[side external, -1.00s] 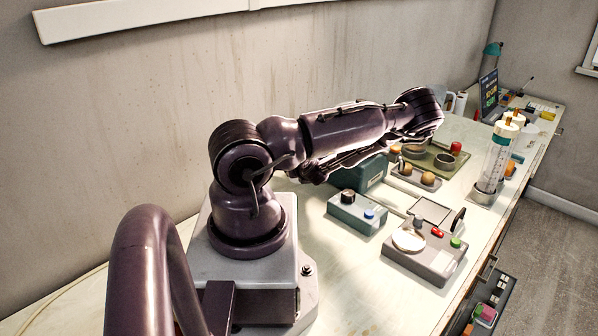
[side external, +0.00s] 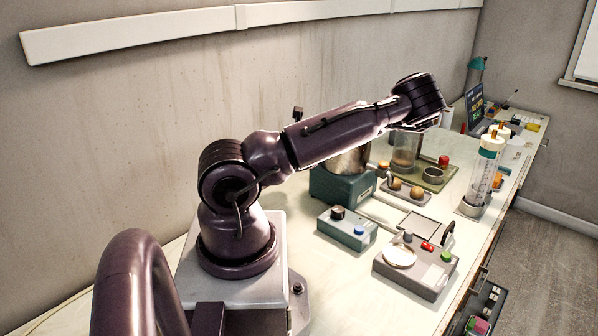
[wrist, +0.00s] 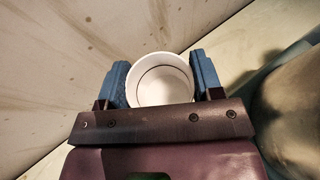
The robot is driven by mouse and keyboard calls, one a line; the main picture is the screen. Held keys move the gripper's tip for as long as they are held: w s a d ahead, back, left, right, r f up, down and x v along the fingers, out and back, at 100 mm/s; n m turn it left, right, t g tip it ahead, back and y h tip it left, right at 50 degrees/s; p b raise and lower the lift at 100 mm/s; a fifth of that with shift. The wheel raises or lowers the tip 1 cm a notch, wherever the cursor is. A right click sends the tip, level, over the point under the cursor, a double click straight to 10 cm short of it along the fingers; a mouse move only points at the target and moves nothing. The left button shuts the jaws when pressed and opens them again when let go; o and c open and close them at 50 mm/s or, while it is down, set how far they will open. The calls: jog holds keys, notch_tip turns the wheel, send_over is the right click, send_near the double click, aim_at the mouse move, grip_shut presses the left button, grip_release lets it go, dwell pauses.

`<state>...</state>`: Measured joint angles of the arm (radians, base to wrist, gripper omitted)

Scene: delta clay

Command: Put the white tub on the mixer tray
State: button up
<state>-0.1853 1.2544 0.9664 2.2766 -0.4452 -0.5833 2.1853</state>
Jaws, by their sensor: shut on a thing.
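In the wrist view my gripper (wrist: 160,76) has its blue fingers on either side of a round white tub (wrist: 163,84), shut on it. The tub's open mouth faces the camera and looks empty. In the side view, my gripper and the tub are hidden behind the arm. A teal base (side external: 342,188) with a steel pot (side external: 349,162) stands below my forearm. I cannot tell for sure which piece is the mixer tray. A grey box with a round white plate (side external: 400,256) sits at the front right, and a green tray (side external: 434,184) lies farther back.
A teal control box (side external: 346,231), a small tray with round brown things (side external: 406,194) and a tall clear cylinder (side external: 483,172) stand on the bench. A rounded metal surface (wrist: 296,112) is close at right in the wrist view. The wall is near at left.

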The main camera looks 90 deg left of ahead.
notch_tip(320, 180, up, 19)
jog(key=m+t+h, duration=1)
jog(key=m+t, duration=0.6)
jog(key=m, duration=0.2)
send_over(421, 225)
jog(key=shift+f, duration=12.9)
jog(key=shift+f, duration=0.15)
jog(key=o, duration=1)
